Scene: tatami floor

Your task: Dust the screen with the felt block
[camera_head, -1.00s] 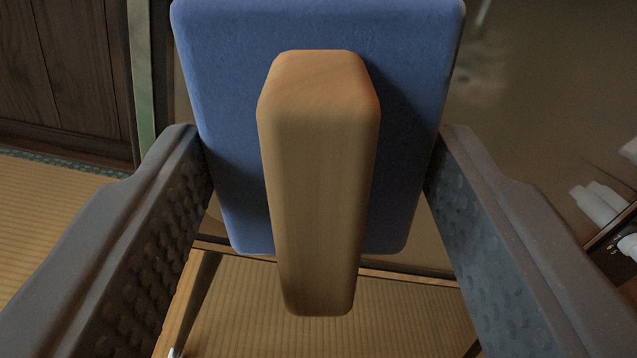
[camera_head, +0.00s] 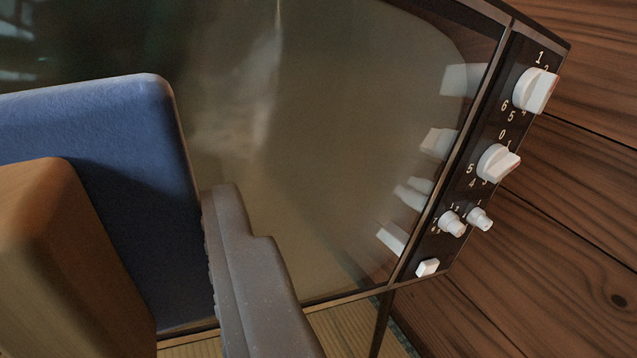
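The felt block, a blue pad (camera_head: 120,190) with a light wooden grip (camera_head: 45,260), is at the left of the view and is cut off by the left edge. My gripper (camera_head: 232,225) shows only its right finger, whose tip lies against the right edge of the pad. The left finger is out of view. The gripper is shut on the felt block, which moves with it. The screen (camera_head: 330,130) is dark brownish glass with blurred reflections, behind and to the right of the block. I cannot tell if the pad touches it.
The set's dark control panel (camera_head: 470,195) stands right of the screen, with white knobs such as the top one (camera_head: 535,90) and a small white button (camera_head: 428,267). A dark wooden wall (camera_head: 580,200) is at the right. A strip of tatami (camera_head: 345,328) shows below.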

